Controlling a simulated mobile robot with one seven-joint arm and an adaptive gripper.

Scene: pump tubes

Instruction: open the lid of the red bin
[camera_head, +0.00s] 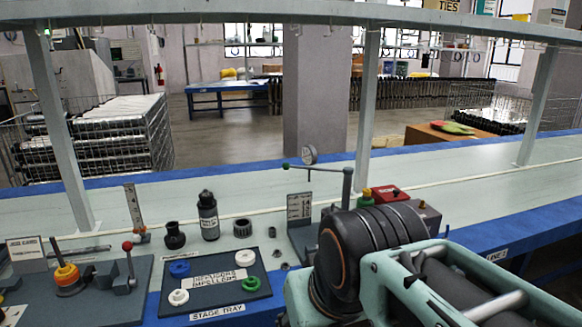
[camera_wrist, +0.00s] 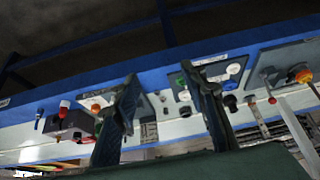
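A small red box (camera_head: 390,194), the only red bin-like thing I can make out, sits on the bench right of centre in the head view. A dark mark shows on its top, and I cannot tell a lid seam. My arm stands in front of it and partly screens that area. In the wrist view a small red patch (camera_wrist: 86,139) beside a dark box may be the same thing. My gripper (camera_wrist: 158,75) shows two dark fingers spread apart, with nothing between them. The head view does not show its fingers. It appears apart from the red box.
A gauge stand (camera_head: 318,172) rises to the left. A stage tray (camera_head: 215,284) with coloured rings and a dark bottle (camera_head: 208,216) lie farther left. The rear bench strip is clear.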

